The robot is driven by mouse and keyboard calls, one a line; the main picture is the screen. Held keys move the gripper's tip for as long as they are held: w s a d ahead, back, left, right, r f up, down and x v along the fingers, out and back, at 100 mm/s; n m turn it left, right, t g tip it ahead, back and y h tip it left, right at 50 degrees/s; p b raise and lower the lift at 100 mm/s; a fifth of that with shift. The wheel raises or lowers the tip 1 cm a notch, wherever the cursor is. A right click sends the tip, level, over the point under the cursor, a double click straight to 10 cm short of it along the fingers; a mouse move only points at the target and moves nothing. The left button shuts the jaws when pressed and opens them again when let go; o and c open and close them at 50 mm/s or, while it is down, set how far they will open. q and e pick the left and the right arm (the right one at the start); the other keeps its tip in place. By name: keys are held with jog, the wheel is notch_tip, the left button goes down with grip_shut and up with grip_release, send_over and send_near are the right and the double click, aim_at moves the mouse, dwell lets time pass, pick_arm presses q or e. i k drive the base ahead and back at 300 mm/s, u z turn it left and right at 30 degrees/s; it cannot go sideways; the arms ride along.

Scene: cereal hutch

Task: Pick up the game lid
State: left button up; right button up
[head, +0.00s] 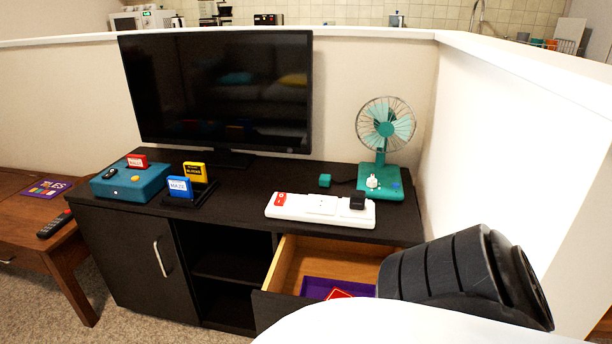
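A flat purple piece with coloured squares and large letters (47,189), looking like a game box lid, lies on the brown side table at the far left. A second purple piece (311,286) lies inside the open drawer, with a red, white-edged piece (339,294) on it; both are partly cut off by my own white body part in front. I cannot tell for certain which purple piece is the game lid. Neither gripper's fingers show. A dark ribbed part, seemingly of my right arm, covers the drawer's right end.
The dark TV cabinet (237,195) carries a TV (220,90), teal console (130,182), game cartridges (180,187), white power strip (320,209) and teal fan (384,130). Its drawer (285,262) stands open. A remote (54,224) lies on the side table (20,222). A white half wall (500,130) bounds the right.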

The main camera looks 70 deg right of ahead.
aim_at(47, 189)
jog(key=i, duration=1.4)
jog(key=z, duration=3.65)
